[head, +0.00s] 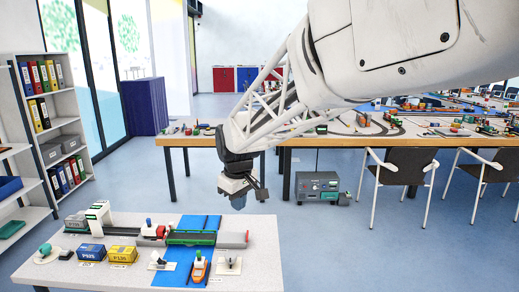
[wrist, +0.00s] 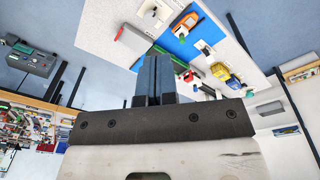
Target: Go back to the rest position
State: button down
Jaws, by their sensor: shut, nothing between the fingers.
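My gripper (head: 238,199) hangs from my white lattice arm in the head view, pointing down. It is above and just behind the back right part of the near white table (head: 255,264), apart from everything on it. In the wrist view its two dark fingers (wrist: 153,80) are together with nothing between them. The table carries a blue strip (head: 183,262), an orange boat (head: 198,266), a white gantry crane (head: 99,213), a blue container (head: 91,252) and a yellow container (head: 122,254).
A long wooden table (head: 270,141) with model railway pieces stands behind, with a grey control box (head: 317,187) on the floor below it. Chairs (head: 402,170) stand at the right. A shelf with binders (head: 45,100) is at the left. The air around my gripper is clear.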

jog(key=w+a+f+n, duration=0.2)
jog(key=a+f, duration=0.3)
jog(key=a, duration=0.6)
jog(key=w+a+f+n, duration=0.3)
jog(key=w+a+f, duration=0.2)
jog(key=a, duration=0.7)
jog(key=w+a+f+n+g, duration=0.1)
jog(key=w+a+f+n, duration=0.2)
jog(key=a+f, duration=0.4)
jog(key=a, duration=0.5)
jog(key=shift+w+f, duration=0.15)
jog(key=shift+f, duration=0.05)
jog(key=shift+a+f, duration=0.1)
jog(key=shift+f, duration=3.9)
jog(key=shift+f, duration=0.2)
jog(key=shift+f, duration=1.3)
